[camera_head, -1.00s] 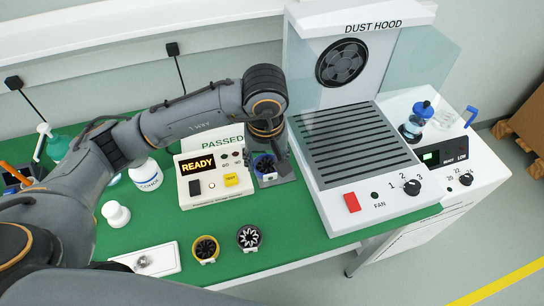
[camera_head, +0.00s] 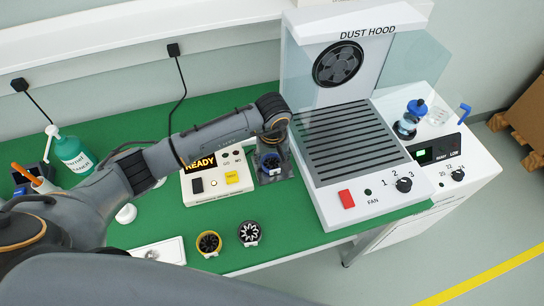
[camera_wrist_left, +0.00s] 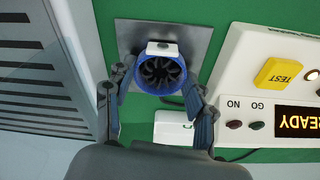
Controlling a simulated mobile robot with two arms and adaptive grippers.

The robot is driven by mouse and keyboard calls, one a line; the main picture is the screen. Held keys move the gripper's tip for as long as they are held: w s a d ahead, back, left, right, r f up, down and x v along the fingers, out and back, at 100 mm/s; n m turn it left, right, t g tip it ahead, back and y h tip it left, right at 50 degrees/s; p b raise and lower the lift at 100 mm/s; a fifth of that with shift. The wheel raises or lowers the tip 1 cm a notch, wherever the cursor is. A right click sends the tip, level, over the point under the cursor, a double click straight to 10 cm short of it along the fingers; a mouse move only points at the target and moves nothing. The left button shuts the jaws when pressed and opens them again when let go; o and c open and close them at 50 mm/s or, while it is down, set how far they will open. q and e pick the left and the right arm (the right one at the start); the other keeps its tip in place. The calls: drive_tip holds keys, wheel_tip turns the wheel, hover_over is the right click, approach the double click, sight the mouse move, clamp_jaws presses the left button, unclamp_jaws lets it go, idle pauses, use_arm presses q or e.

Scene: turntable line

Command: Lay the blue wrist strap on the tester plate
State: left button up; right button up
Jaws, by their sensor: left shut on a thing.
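The blue wrist strap (camera_head: 270,163) is a blue ring with a black inside and a small white block on its rim. In the left wrist view the strap (camera_wrist_left: 158,72) is over the bare grey metal tester plate (camera_wrist_left: 197,36). The plate (camera_head: 286,167) also shows beside the strap in the head view. My left gripper (camera_wrist_left: 160,86) is shut on the strap, one finger on each side. In the head view the gripper (camera_head: 271,155) points down at the plate. I cannot tell whether the strap touches the plate. My right gripper is not in view.
The tester box (camera_head: 217,182) reads READY, left of the plate. The dust hood (camera_head: 350,150) stands close on the right. A yellow-rimmed strap (camera_head: 208,243) and a black-and-white one (camera_head: 249,233) lie near the front edge of the green mat (camera_head: 240,258). A bottle (camera_head: 74,154) stands back left.

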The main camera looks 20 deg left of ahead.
sight(272, 165)
use_arm(q)
drive_tip(key=shift+f, duration=0.2)
drive_tip(key=o, duration=1.2)
drive_tip(key=shift+r, duration=0.65)
wheel_tip(272, 165, up, 11)
drive_tip(key=s+b, duration=0.1)
drive_tip(key=b, duration=0.1)
drive_tip(key=shift+s+d+b, duration=0.15)
drive_tip(key=shift+d+b, duration=0.1)
drive_tip(key=shift+b, duration=0.05)
